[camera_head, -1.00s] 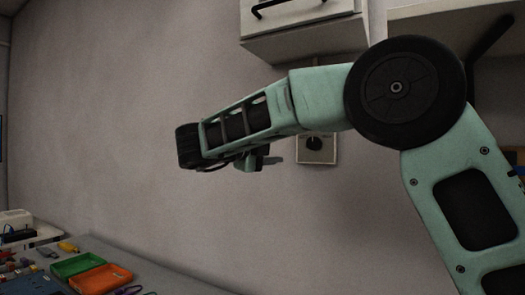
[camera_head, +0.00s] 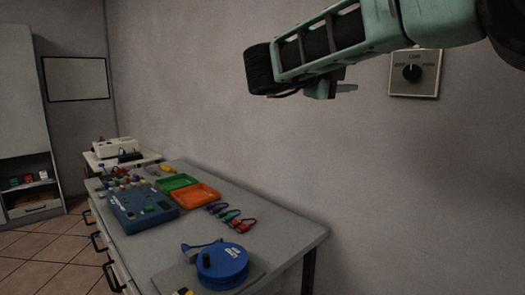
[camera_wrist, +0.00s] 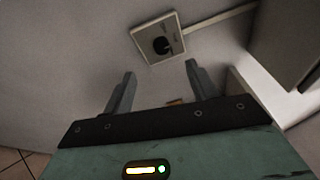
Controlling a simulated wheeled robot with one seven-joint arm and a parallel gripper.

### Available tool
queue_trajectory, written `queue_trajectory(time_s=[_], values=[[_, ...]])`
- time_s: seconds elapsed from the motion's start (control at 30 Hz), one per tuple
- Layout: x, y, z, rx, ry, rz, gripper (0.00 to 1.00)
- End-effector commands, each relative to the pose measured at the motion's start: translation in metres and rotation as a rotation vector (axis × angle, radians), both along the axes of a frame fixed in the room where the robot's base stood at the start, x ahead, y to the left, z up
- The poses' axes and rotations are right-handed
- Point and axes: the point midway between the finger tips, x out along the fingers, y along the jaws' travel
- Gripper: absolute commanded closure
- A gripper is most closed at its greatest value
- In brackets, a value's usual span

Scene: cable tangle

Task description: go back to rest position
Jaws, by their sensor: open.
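My gripper (camera_wrist: 160,88) shows in the wrist view with its two grey fingers spread apart and nothing between them. In the head view my green and black arm reaches in from the upper right, raised in front of the wall and above the bench level. The gripper's fingers are mostly hidden there behind the wrist. A square wall plate with a black knob (camera_head: 413,73) is on the wall to the right of my wrist. It also shows beyond the fingers in the wrist view (camera_wrist: 142,37), apart from them.
A grey bench (camera_head: 285,232) holds a blue box (camera_head: 142,212), a green tray (camera_head: 169,183), an orange tray (camera_head: 207,197), coloured cables (camera_head: 232,218) and a blue reel (camera_head: 222,268). A cabinet (camera_head: 22,110) stands at the left. Tiled floor (camera_head: 52,250) is clear between them.

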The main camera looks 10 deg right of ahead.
Motion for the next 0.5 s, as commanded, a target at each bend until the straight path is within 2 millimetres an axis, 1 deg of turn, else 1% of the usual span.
queue_trajectory(time_s=[0.07,0.13,0.17,0.2,0.27,0.3,0.37,0.4,0.47,0.5], values=[[0.012,0.012,0.007,-0.052,0.022,0.129,0.42],[0.026,0.032,0.01,-0.122,0.058,0.291,0.42],[0.032,0.043,0.011,-0.159,0.079,0.371,0.42],[0.038,0.06,0.01,-0.21,0.112,0.479,0.42],[0.043,0.087,0.006,-0.293,0.169,0.642,0.42],[0.043,0.107,0.0,-0.348,0.211,0.749,0.42],[0.039,0.137,-0.013,-0.434,0.282,0.908,0.42],[0.033,0.157,-0.023,-0.493,0.333,1.012,0.42],[0.019,0.185,-0.044,-0.583,0.42,1.165,0.42],[0.006,0.202,-0.059,-0.644,0.48,1.266,0.42]])
